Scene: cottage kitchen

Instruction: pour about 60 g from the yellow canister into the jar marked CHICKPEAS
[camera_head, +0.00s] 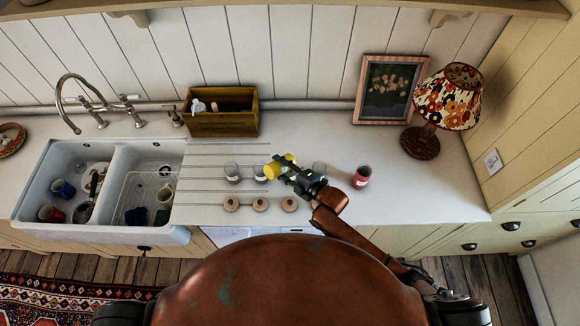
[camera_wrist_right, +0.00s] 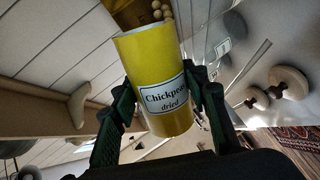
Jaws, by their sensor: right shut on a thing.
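The yellow canister (camera_head: 274,169) is held tilted over the row of glass jars in the head view. My right gripper (camera_head: 290,173) is shut around the canister. Glass jars stand on the counter: one at left (camera_head: 232,172), one beside the canister (camera_head: 261,174), one right of the gripper (camera_head: 319,168). Their labels are too small to read, and the gripper partly hides the row. My left gripper is out of view.
Several round wooden lids lie in front of the jars, one at the left (camera_head: 231,204). A red canister (camera_head: 361,177) stands to the right. A wooden box (camera_head: 222,122), a picture frame (camera_head: 388,91) and a lamp (camera_head: 447,97) stand behind. The sink (camera_head: 184,145) is left.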

